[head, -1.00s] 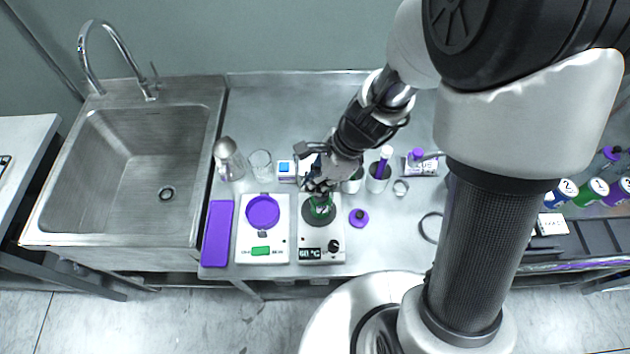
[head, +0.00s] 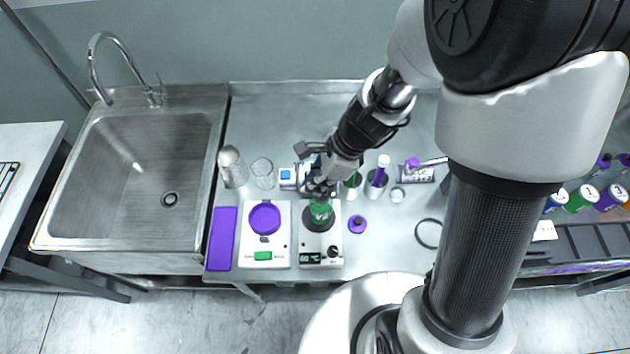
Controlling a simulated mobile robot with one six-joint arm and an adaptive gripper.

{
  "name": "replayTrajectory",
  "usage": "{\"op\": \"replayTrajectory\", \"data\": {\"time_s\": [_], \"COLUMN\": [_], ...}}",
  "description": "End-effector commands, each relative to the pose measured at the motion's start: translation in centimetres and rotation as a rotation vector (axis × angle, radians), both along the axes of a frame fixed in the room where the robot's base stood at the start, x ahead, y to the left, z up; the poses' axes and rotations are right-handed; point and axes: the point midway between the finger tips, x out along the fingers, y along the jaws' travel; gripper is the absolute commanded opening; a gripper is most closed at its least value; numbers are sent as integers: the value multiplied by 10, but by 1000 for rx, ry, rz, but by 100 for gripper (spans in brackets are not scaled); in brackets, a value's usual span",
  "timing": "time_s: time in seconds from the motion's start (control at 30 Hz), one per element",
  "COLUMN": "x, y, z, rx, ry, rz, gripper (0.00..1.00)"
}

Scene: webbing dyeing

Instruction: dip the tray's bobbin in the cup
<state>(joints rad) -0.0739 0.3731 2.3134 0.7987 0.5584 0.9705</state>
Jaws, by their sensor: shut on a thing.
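My gripper (head: 319,191) points down over the heating plate (head: 335,243). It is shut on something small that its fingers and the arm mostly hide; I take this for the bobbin. Just below the fingertips, a cup with green in it (head: 320,213) stands on the plate's dark round top. I cannot tell how deep the held thing sits in the cup, or whether it touches the green. A flat purple tray (head: 221,239) lies at the left of the bench, and no bobbin shows on it.
A white scale with a purple dish (head: 264,218) stands left of the heating plate. Behind are a glass beaker (head: 262,172), a metal vessel (head: 232,168) and a cup with a purple stick (head: 377,185). A purple-based piece (head: 357,224) lies to the right.

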Motion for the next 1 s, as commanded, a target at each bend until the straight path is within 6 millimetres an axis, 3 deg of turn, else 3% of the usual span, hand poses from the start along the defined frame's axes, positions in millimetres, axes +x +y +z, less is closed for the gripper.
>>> {"op": "replayTrajectory", "data": {"time_s": [0.27, 0.63, 1.0], "x": [0, 0, 0], "y": [0, 0, 0], "z": [5, 40, 40], "rx": [0, 0, 0], "ry": [0, -1, 0], "rz": [0, 0, 0], "gripper": [0, 0, 0]}}
